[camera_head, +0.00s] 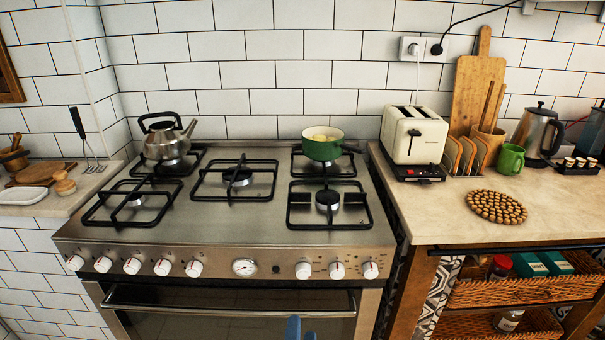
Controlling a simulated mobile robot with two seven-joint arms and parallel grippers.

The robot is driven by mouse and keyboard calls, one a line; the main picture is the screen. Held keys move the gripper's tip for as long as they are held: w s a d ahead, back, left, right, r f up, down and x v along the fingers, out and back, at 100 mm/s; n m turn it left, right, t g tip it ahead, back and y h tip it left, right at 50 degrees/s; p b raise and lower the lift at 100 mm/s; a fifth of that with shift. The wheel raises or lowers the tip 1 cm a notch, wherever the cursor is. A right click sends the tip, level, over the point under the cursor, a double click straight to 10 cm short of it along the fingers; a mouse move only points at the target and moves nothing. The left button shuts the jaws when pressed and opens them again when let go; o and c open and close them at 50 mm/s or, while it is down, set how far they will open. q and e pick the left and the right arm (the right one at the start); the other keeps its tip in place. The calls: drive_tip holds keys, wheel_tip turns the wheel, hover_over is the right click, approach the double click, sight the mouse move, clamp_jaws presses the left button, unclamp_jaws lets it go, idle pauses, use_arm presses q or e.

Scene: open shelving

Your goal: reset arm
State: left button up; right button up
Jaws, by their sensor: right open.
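My right gripper (300,329) shows only as blue fingertips at the bottom edge, in front of the oven door. Its fingers are apart, and I see nothing held between them. The rest of it and its arm are below the picture. My left gripper is not in view. The steel gas stove (230,227) fills the middle, with its oven door handle (180,307) above the right gripper in the picture.
A kettle (166,143) and a green pot (321,148) stand on the back burners. The right counter (430,214) holds a toaster (413,135), a green mug (510,159) and a round trivet (496,207). Wicker baskets (510,292) sit below it.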

drive_tip(key=s+d+f+n+g+y+p, duration=0.2)
drive_tip(key=s+d+f+n+g+p, duration=0.4)
drive_tip(key=s+d+f+g+p, duration=0.6)
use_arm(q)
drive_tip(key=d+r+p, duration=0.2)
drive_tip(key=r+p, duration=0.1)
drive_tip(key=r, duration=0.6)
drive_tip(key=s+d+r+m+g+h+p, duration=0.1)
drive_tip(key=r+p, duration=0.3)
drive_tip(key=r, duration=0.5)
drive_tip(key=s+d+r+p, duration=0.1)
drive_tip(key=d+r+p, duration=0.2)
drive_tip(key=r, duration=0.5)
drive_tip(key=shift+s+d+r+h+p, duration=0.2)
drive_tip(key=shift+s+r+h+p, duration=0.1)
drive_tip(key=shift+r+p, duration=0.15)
use_arm(e)
drive_tip(key=s+f+n+g+y, duration=0.1)
drive_tip(key=s+g, duration=0.6)
drive_tip(key=s, duration=1.3)
drive_tip(key=shift+s+d+f+n+g+y, duration=0.25)
drive_tip(key=shift+n+y, duration=0.35)
drive_tip(key=shift+n, duration=0.3)
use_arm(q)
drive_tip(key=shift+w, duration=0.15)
use_arm(e)
drive_tip(key=shift+d+r, duration=0.1)
